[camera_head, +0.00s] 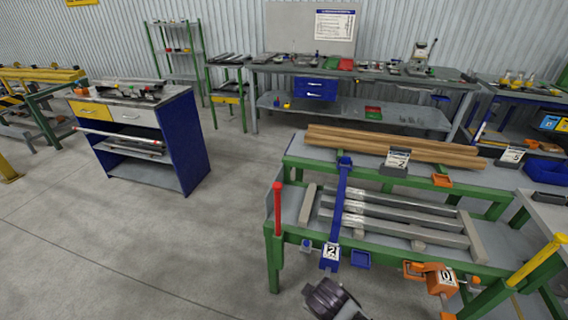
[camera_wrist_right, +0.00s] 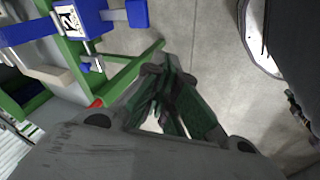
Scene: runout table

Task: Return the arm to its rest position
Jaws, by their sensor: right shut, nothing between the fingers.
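My right gripper (camera_wrist_right: 168,85) shows in the right wrist view, with dark fingers and green inner parts. It is shut and holds nothing. It hangs over the grey floor beside the green frame of the runout table. In the head view a dark part of my arm (camera_head: 332,300) shows at the bottom edge, just in front of the table and below the blue stop with a number label (camera_head: 330,257). The fingertips cannot be made out there. My left gripper is in neither view.
The green runout table (camera_head: 274,260) carries grey bars (camera_head: 400,215) and brown bars (camera_head: 395,148). A red post (camera_head: 278,208) stands at its left corner. An orange clamp (camera_head: 440,281) sits on the front rail. A blue cabinet (camera_head: 183,140) stands left; the floor between is clear.

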